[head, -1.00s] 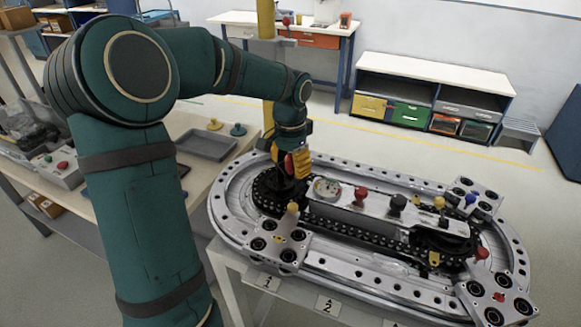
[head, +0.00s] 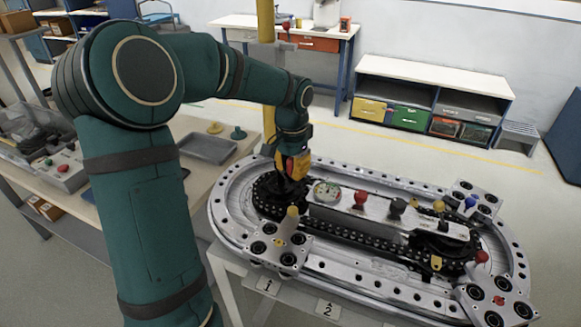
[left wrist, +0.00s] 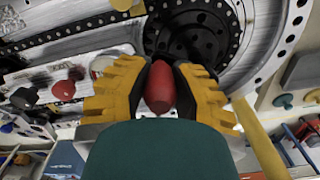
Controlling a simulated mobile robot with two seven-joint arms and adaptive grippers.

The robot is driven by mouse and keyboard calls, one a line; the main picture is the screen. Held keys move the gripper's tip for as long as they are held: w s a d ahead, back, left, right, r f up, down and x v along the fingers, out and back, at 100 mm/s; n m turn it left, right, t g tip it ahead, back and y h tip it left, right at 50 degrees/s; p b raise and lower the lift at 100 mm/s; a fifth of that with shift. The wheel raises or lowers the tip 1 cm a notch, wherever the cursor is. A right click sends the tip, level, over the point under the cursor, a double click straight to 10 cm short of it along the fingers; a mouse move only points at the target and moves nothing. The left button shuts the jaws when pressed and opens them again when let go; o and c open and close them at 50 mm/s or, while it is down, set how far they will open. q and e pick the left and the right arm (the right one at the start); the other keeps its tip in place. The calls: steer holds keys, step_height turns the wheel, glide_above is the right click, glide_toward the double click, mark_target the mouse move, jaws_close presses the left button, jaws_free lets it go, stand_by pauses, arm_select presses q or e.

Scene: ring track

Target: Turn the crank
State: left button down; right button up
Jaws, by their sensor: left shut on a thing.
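The ring track (head: 375,285) is a grey metal oval with a black chain loop (head: 355,232) inside it. My left gripper (head: 291,178) is above the black sprocket at the left end of the track. In the left wrist view its yellow fingers with dark pads (left wrist: 160,85) are shut on the red crank handle (left wrist: 159,92). The black sprocket disc (left wrist: 200,35) shows behind the handle. My right gripper is not in view.
A carriage with a yellow peg (head: 286,230) sits at the front left of the track. Other carriages sit at the right (head: 498,302) and back right (head: 476,196). A red knob (head: 360,198) and a black knob (head: 397,208) stand on the centre panel. A grey tray (head: 208,149) lies on the left table.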

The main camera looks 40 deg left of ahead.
arm_select(q)
steer(key=shift+w+a+n+p, duration=0.1)
steer(key=shift+w+n+p, duration=0.6)
steer(key=shift+n, duration=0.75)
steer(key=shift+w+n+p, duration=0.45)
steer(key=shift+w+n, duration=0.35)
steer(key=shift+n, duration=0.7)
steer(key=shift+w+a+n+p, duration=0.1)
steer(key=shift+w+n+p, duration=0.6)
steer(key=shift+n, duration=0.75)
steer(key=shift+w, duration=0.1)
steer(key=c, duration=0.8)
jaws_free()
steer(key=shift+o, duration=0.2)
